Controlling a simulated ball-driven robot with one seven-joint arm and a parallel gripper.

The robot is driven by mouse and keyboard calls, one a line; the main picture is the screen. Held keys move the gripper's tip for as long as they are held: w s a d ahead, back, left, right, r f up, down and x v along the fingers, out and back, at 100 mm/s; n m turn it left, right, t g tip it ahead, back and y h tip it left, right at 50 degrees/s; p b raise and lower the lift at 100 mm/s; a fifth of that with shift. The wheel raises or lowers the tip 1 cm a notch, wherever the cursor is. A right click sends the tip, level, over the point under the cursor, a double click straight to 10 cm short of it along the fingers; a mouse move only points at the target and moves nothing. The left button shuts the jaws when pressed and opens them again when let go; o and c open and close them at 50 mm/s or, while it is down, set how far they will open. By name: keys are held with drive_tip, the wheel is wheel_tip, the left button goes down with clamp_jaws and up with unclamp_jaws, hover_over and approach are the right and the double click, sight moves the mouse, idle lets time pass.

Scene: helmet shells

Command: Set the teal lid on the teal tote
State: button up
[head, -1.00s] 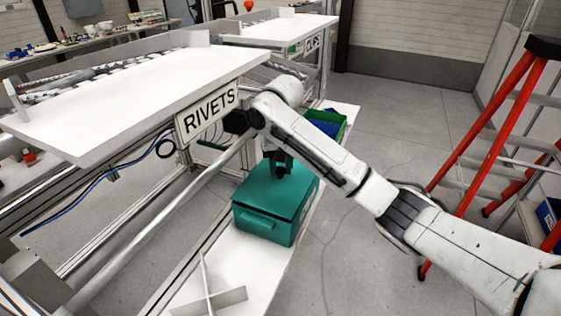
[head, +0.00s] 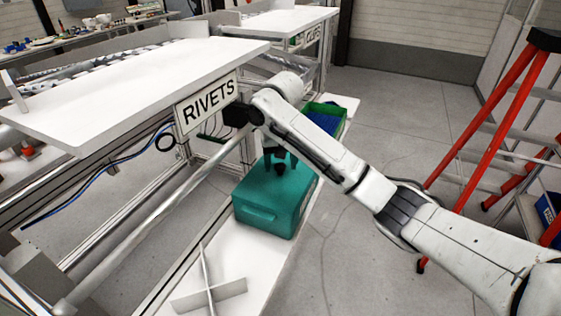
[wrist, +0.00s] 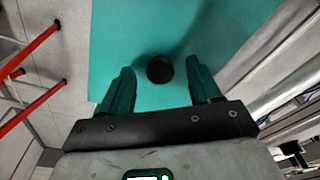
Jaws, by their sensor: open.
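The teal lid (head: 262,187) lies flat on top of the teal tote (head: 268,222), its edges close to the tote's rim. The tote stands on the white lower shelf and has a handle on its front face. In the wrist view the lid (wrist: 120,45) fills the middle, with a round dark knob (wrist: 160,69). My gripper (head: 281,168) is open just over the lid. In the wrist view its two fingers (wrist: 160,82) stand apart on either side of the knob, with a gap at each side.
A green bin with blue contents (head: 325,118) stands behind the tote on the shelf. Crossed grey dividers (head: 209,293) lie in front. The RIVETS sign (head: 208,103) and white bench (head: 120,85) overhang at left. A red ladder (head: 490,130) stands at right; floor between is clear.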

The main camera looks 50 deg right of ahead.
drive_tip(key=r, duration=0.3)
drive_tip(key=r+p, duration=0.1)
drive_tip(key=shift+s+r, duration=0.2)
drive_tip(key=shift+s, duration=0.05)
drive_tip(key=s+a+r, duration=0.3)
drive_tip(key=s+r, duration=0.5)
drive_tip(key=s, duration=0.5)
drive_tip(key=shift+a+r, duration=0.25)
drive_tip(key=shift+a, duration=0.15)
